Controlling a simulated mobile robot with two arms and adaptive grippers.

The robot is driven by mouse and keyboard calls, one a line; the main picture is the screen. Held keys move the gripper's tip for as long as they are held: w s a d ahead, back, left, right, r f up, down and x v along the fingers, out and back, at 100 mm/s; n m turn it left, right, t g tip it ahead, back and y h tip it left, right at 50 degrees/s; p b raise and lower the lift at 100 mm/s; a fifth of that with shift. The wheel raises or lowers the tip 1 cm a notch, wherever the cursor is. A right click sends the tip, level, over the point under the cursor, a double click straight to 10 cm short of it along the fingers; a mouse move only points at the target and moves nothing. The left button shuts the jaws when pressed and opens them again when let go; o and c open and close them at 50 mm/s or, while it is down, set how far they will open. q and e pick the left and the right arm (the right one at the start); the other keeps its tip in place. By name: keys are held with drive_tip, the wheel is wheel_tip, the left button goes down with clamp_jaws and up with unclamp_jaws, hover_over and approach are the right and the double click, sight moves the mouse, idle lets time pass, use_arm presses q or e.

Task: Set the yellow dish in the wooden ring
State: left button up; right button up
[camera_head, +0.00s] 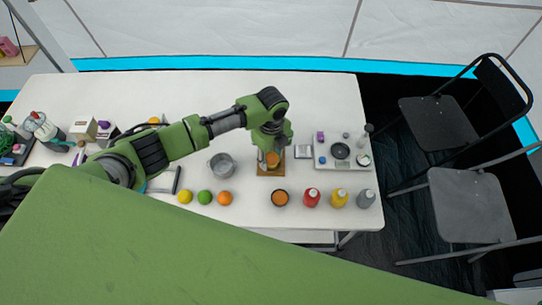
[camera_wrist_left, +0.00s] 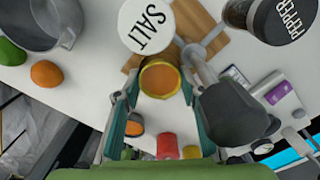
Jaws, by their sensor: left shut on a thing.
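My left gripper (camera_head: 272,152) points down over the table and is shut on the yellow dish (camera_wrist_left: 160,78). In the left wrist view the dish sits between the two green fingers of the left gripper (camera_wrist_left: 158,112), its opening facing the camera. A brown wooden piece (camera_head: 264,173) lies flat on the table under the gripper. It also shows in the left wrist view (camera_wrist_left: 208,42), behind the dish and partly hidden. I cannot tell from these views whether it is a ring, or whether the dish touches it. My right gripper is not in view.
A dark-rimmed orange bowl (camera_head: 280,198) stands just in front. A grey pot (camera_head: 222,165) and fruit (camera_head: 205,197) are left. Red (camera_head: 311,198), yellow and grey bottles and a white tray (camera_head: 322,161) are right. Salt (camera_wrist_left: 148,27) and pepper (camera_wrist_left: 280,20) containers show close to the wrist.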

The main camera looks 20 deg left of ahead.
sight(271, 158)
use_arm(q)
drive_tip(key=shift+f, duration=0.4)
drive_tip(key=o, duration=0.5)
drive_tip(key=shift+o, duration=0.2)
drive_tip(key=shift+r, duration=0.1)
wheel_tip(271, 158, up, 8)
drive_tip(key=p, duration=0.7)
drive_tip(key=shift+r+p, duration=0.25)
drive_tip(key=shift+p, duration=0.15)
wheel_tip(271, 158, up, 2)
drive_tip(key=shift+r, duration=0.2)
drive_tip(key=shift+f, duration=0.1)
